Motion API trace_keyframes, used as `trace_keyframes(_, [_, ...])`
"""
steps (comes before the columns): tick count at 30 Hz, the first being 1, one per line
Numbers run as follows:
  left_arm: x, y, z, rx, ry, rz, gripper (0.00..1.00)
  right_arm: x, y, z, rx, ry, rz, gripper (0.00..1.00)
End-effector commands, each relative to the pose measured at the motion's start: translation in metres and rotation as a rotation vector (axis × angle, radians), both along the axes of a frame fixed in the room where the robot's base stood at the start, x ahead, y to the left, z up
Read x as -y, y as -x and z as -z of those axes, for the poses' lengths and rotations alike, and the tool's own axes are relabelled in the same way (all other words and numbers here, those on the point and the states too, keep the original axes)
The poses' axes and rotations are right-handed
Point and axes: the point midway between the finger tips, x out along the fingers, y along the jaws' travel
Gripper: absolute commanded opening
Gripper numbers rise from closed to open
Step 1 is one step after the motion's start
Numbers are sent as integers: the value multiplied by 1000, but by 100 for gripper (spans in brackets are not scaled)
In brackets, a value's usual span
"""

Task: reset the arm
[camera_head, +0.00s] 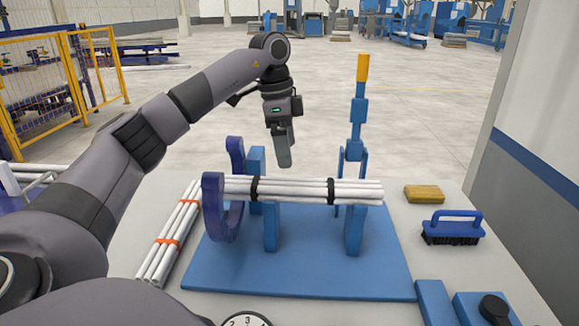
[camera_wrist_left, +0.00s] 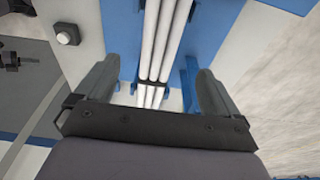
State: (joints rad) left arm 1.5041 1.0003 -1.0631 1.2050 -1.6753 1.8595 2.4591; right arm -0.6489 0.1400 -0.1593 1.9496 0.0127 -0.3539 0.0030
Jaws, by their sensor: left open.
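My left gripper (camera_head: 284,150) points down above the blue rack, behind and above the pipe bundle, with nothing seen in it. In the left wrist view its two fingers (camera_wrist_left: 155,88) are spread apart. A bundle of white pipes (camera_head: 300,190) with black straps lies across the blue rack (camera_head: 270,228). The bundle also shows in the left wrist view (camera_wrist_left: 165,40), running lengthwise in the gap between the fingers but apart from them. A second white pipe bundle (camera_head: 170,235) with orange straps lies on the table left of the rack. My right gripper is out of view.
A purple curved bracket (camera_head: 213,207) stands at the rack's left end. A blue post with a yellow top (camera_head: 362,68) rises behind the rack. A yellow sponge (camera_head: 424,194) and a blue brush (camera_head: 453,227) lie at right. A round dial (camera_head: 246,320) sits at the front edge.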

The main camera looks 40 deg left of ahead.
Motion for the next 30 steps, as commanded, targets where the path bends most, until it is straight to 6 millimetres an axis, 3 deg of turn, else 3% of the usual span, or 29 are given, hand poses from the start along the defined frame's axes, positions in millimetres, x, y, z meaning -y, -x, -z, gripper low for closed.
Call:
trace_keyframes(7, [-2, 2, -21, 0, -1, 1, 96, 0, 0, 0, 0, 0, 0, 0])
trace_keyframes(30, [-2, 2, -22, -1, -2, 1, 96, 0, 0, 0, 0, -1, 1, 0])
